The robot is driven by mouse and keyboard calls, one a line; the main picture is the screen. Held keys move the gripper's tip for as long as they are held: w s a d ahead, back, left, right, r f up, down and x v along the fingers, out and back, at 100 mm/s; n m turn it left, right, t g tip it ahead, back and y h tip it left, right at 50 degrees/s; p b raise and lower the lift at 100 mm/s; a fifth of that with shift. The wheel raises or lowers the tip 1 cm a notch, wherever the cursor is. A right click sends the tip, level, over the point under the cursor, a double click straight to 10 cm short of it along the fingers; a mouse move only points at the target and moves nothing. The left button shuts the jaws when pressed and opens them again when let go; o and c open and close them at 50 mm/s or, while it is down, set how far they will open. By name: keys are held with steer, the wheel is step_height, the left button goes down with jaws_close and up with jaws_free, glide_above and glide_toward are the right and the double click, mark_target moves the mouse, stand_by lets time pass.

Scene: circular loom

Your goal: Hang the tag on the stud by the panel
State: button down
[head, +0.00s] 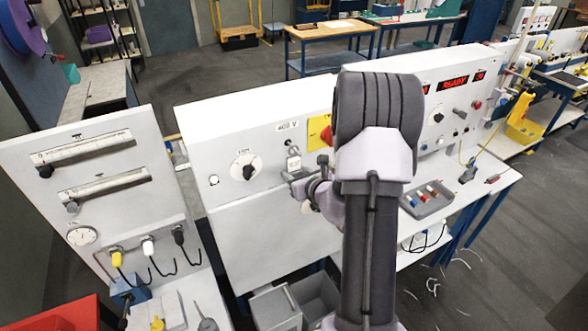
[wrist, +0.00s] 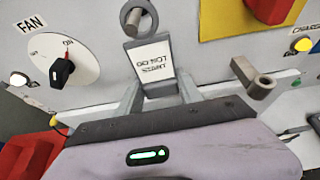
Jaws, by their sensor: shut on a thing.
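The tag (wrist: 151,62) is a pale plate in a grey frame reading "DO NOT START", with a dark ring at its top. My gripper (wrist: 160,88) is shut on the tag's lower part, one finger at each side. A round grey stud end (wrist: 133,16) shows within the ring in the wrist view; I cannot tell how far the ring is over it. In the head view the tag (head: 293,161) is in front of the white panel (head: 250,120), just below the stud (head: 289,143), with my gripper (head: 296,174) under it.
The FAN dial (wrist: 62,72) is left of the tag. A grey metal bracket (wrist: 255,80) sticks out at right, close to my gripper. A red knob on a yellow plate (wrist: 270,8) is above right. A grey tray (head: 430,202) is on the bench.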

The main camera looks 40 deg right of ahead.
steer(key=shift+s+a+r, duration=0.15)
steer(key=shift+s+r, duration=0.1)
steer(key=shift+s, duration=0.35)
steer(key=s, duration=0.3)
steer(key=s+a+b, duration=0.1)
steer(key=shift+s+a+r, duration=0.1)
steer(key=shift+s+r, duration=0.2)
steer(key=shift+s, duration=0.05)
